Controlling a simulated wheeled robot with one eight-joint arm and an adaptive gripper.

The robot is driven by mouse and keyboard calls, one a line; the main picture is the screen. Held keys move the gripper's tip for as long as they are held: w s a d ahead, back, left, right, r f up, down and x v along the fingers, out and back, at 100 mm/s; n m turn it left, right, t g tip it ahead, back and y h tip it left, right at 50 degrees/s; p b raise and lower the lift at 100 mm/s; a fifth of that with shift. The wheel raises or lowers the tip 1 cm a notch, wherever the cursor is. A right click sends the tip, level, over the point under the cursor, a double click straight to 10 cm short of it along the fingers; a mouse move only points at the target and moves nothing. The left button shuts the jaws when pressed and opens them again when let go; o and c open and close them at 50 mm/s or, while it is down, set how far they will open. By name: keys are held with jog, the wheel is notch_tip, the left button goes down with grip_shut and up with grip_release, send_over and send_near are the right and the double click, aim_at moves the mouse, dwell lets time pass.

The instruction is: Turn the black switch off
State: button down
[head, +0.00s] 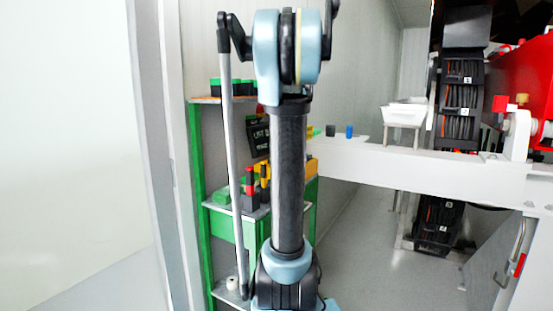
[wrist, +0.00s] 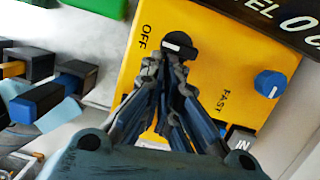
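The black switch (wrist: 178,45) is a round knob with a white mark on a yellow panel (wrist: 207,45) in the wrist view. The word OFF is printed to its left and FAST lower right. My gripper (wrist: 167,68) is in front of the panel, its fingers drawn close together. Its tips are at the lower edge of the switch; whether they touch it I cannot tell. No object shows held between them. In the head view, my arm hides the switch, and only part of the yellow box (head: 311,167) shows beside it.
A blue knob (wrist: 270,84) sits on the panel right of the switch, below a black sign (wrist: 290,22). Black, yellow and blue blocks (wrist: 35,100) lie at the left. In the head view, a green shelf (head: 196,165) stands behind my arm, and a white beam (head: 430,163) runs right.

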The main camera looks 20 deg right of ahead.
jog(key=shift+w+a, duration=0.3)
dwell(0.4)
